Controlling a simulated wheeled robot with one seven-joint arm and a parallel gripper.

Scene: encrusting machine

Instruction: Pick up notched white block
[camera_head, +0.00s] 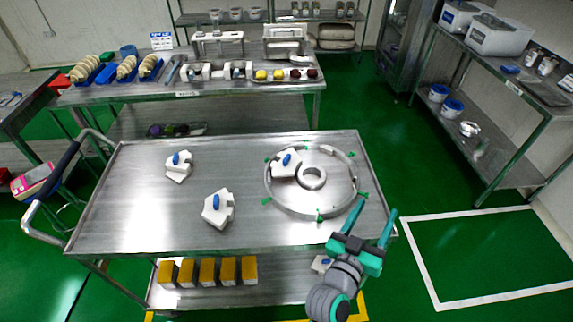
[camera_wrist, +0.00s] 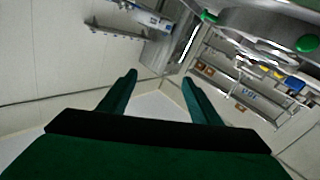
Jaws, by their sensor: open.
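Several white blocks with blue knobs show in the head view. One notched white block (camera_head: 178,174) lies at the back left of the steel cart top (camera_head: 120,215). Another white block (camera_head: 213,216) lies nearer the front middle. My gripper (camera_head: 375,210) is open and empty at the cart's front right corner, apart from all the blocks. Its green fingers also show in the wrist view (camera_wrist: 158,78), with nothing between them.
A white piece (camera_head: 320,265) and several yellow-topped blocks (camera_head: 208,272) are on the cart's lower shelf. A steel table (camera_head: 230,90) with food and machine parts stands behind. A rack (camera_head: 500,95) stands at right. The cart top's left and middle have free room.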

